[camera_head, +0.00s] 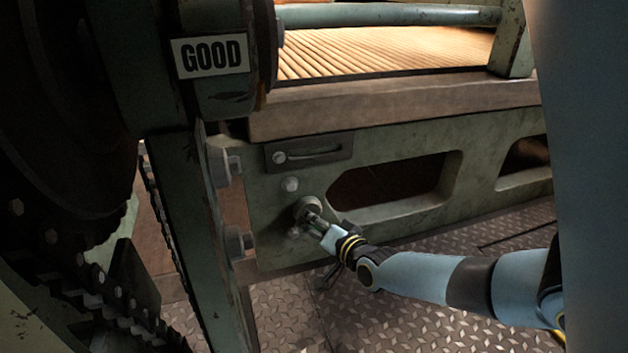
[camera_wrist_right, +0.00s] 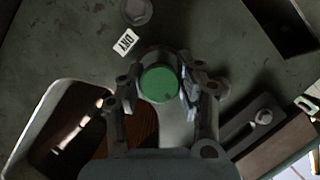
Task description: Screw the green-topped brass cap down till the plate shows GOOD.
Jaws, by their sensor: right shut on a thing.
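The green-topped cap (camera_wrist_right: 160,84) sits in the middle of the right wrist view, its round green top facing the camera. My right gripper (camera_wrist_right: 158,92) is shut on it, with a finger on each side. The sides of the cap are mostly hidden by the fingers. In the head view my right gripper (camera_head: 311,220) is at a small round fitting on the green side frame. A white plate (camera_head: 211,55) reading GOOD is on the machine at upper left. My left gripper is not in view.
The green side frame (camera_head: 400,222) has long slots right of the cap. A dark slotted bracket (camera_head: 309,151) and a round knob (camera_head: 290,184) are above it. A chain (camera_head: 110,300) and dark wheel stand at left. Patterned metal floor (camera_head: 430,320) lies below.

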